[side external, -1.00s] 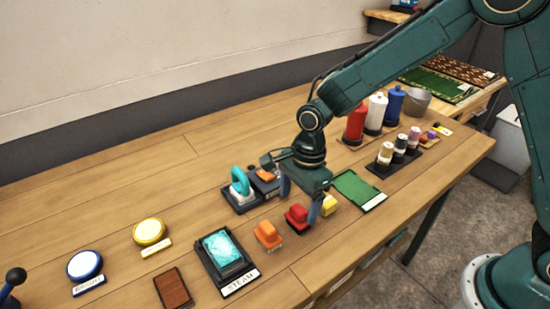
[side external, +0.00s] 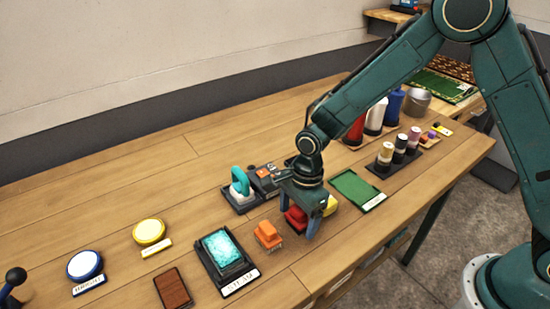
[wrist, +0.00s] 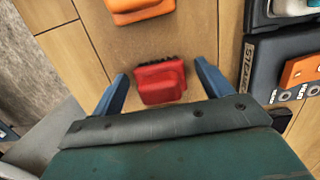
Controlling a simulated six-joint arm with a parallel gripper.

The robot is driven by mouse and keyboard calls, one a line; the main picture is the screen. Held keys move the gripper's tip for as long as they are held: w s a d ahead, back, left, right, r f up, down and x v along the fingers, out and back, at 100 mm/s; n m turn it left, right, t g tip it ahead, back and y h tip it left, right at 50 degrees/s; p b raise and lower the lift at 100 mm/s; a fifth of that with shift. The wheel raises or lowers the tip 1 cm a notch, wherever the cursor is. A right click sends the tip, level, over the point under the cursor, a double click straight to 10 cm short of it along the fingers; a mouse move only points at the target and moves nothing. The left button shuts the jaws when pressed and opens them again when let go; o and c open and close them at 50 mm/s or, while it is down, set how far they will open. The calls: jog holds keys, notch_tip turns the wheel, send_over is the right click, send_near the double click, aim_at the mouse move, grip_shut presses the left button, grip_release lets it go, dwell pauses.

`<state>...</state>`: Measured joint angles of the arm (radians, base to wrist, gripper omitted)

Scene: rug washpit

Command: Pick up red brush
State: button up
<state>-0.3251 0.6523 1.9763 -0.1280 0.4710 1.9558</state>
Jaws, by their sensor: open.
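The red brush (side external: 293,219) sits on the wooden table between an orange brush (side external: 267,235) and a yellow brush (side external: 330,205). My gripper (side external: 298,224) is low over the red brush and partly covers it in the side view. In the wrist view the red brush (wrist: 160,82) lies between the two blue fingers of my open gripper (wrist: 160,83), with a gap on both sides. The orange brush (wrist: 140,8) shows ahead of it at the top edge. The yellow brush is not seen in the wrist view.
A dark stand with a teal-handled tool (side external: 240,185) is behind the brushes. A green tray (side external: 358,190) lies to the right, and a steam pad (side external: 226,256) to the left. Red, white and blue bottles (side external: 390,104) stand at the back right. The left rear tabletop is clear.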

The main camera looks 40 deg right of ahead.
aim_at(298, 209)
jog(key=c, duration=1.1)
notch_tip(298, 209, up, 20)
dwell(0.6)
